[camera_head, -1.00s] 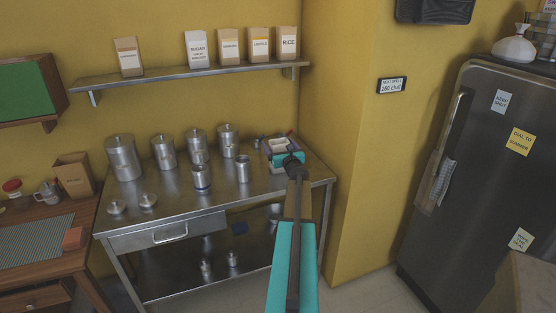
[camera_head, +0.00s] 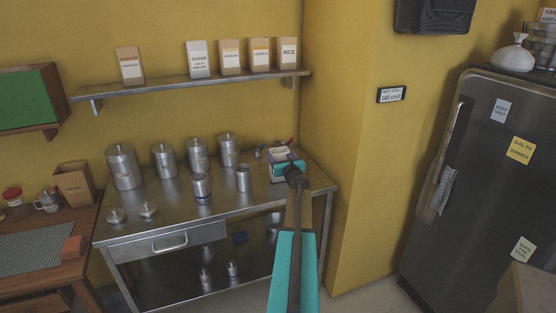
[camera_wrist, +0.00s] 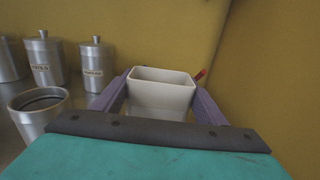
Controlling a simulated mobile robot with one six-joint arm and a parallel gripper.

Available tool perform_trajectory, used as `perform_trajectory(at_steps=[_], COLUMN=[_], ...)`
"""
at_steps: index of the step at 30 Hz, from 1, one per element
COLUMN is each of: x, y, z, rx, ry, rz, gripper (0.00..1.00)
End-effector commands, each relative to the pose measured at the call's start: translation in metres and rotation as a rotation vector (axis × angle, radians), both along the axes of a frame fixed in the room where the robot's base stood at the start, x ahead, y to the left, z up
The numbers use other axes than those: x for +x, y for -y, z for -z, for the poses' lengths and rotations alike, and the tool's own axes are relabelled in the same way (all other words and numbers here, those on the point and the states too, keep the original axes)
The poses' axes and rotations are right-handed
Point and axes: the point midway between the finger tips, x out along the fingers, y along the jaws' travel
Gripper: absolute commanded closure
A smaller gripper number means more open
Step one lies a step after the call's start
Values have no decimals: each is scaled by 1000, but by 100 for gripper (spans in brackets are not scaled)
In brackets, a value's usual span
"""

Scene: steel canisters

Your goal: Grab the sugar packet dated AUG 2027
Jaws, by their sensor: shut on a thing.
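A white packet whose label seems to read SUGAR (camera_head: 199,62) stands upright on the steel wall shelf (camera_head: 180,85). The small print below is too small to read, so I cannot tell its date. My gripper (camera_head: 284,160) is low over the right end of the steel table, below and right of the shelf, well apart from the packet. In the wrist view my gripper (camera_wrist: 162,98) has its purple fingers shut on the sides of a white, open-topped rectangular container (camera_wrist: 162,93). The packet is not in the wrist view.
Tan packets, including RICE (camera_head: 289,53), stand right of the white one; another (camera_head: 130,66) stands apart at left. Lidded canisters (camera_head: 123,167) and open tins (camera_head: 201,187) crowd the steel table (camera_head: 180,215). A yellow wall corner (camera_head: 335,180) is close on the right.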

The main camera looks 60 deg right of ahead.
Motion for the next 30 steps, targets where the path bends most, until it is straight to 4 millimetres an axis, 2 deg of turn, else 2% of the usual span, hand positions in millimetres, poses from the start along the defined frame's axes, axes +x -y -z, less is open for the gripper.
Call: perform_trajectory(at_steps=[5,11,30], x=[0,0,-67], y=[0,0,-55], z=[-11,-35,-41], rx=[-2,-3,-1], ry=[1,2,1], rz=[0,0,2], gripper=[74,74,74])
